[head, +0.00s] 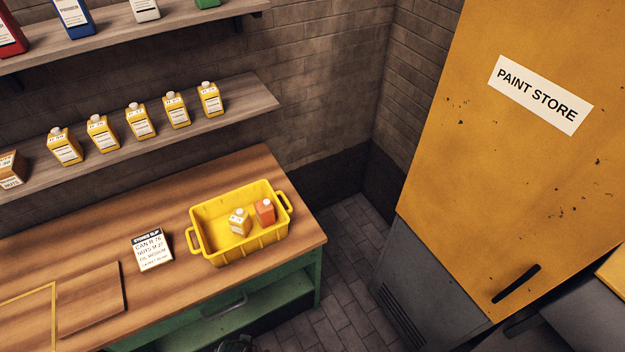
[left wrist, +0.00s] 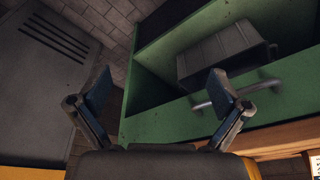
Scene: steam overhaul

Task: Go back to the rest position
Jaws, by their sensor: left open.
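My left gripper (left wrist: 157,100) shows in the left wrist view with its two blue-padded fingers spread wide and nothing between them. It is in front of the green bench (left wrist: 160,122), near a metal drawer handle (left wrist: 238,95). In the head view a small dark piece at the bottom edge may be part of my gripper, but too little shows to tell. My right gripper is in neither view. A yellow tote (head: 246,251) stands on the wooden bench top (head: 185,205) and holds a small yellow can (head: 240,223) and an orange-red can (head: 265,211).
A stores slip card (head: 152,250) stands left of the tote. Shelves above hold several yellow cans (head: 140,122) and larger containers. A yellow paint store cabinet (head: 510,180) stands at the right. Tiled floor (head: 340,265) is clear between bench and cabinet. A grey bin (left wrist: 222,55) sits inside the bench.

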